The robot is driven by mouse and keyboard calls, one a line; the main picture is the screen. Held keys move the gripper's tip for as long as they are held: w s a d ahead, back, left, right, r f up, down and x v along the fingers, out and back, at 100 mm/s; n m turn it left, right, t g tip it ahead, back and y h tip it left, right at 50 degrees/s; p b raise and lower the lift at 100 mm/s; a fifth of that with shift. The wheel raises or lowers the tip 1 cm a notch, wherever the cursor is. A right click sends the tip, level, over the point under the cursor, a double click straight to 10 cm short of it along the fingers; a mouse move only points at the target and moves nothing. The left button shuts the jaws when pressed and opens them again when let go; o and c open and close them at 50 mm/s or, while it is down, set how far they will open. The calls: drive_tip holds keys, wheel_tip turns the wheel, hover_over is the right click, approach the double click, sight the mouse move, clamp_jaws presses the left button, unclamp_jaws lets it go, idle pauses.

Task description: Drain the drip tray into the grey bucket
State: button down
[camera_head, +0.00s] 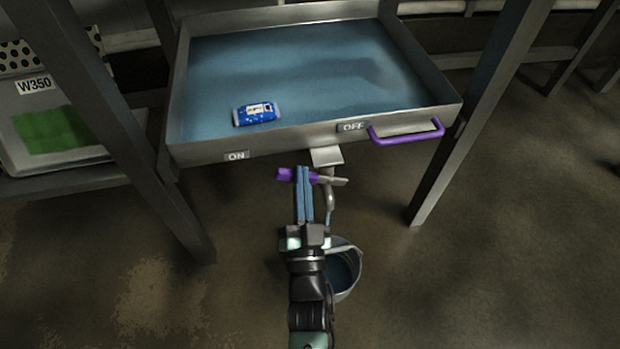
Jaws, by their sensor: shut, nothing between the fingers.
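The drip tray (215,152) is a wide metal tray with blue liquid across its bottom. Below its front edge is a drain valve with a spout (330,198). The valve's purple lever (285,174) points left, on the side of the ON label (236,156); the OFF label (351,127) is to the right. My gripper (303,170) is shut and empty, its fingers overlapping the lever in view; contact is unclear. A thin bluish streak shows under the spout. The grey bucket (350,285) stands below, partly hidden by my arm, with bluish liquid inside.
A blue packet or can (256,113) lies in the tray. A purple handle (407,132) sticks out at the tray's front right. Frame legs (478,115) flank the tray. A W350 container (50,125) sits on a left shelf. The floor at right is clear.

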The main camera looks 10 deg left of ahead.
sight(292, 181)
drive_tip(key=f+n+y, duration=0.1)
drive_tip(key=n, duration=0.1)
drive_tip(key=a+f+n+y+b, duration=0.1)
drive_tip(key=f+n, duration=0.1)
drive_tip(key=n, duration=0.1)
drive_tip(key=shift+s+a+b, duration=0.15)
drive_tip(key=shift+s+b, duration=0.05)
drive_tip(key=shift+b, duration=0.1)
drive_tip(key=shift+f, duration=0.1)
idle(0.4)
wheel_tip(292, 181, up, 4)
drive_tip(key=p, duration=0.3)
drive_tip(key=p+v, duration=0.3)
drive_tip(key=v, duration=0.7)
drive_tip(key=shift+d, duration=0.2)
drive_tip(key=shift+w, duration=0.1)
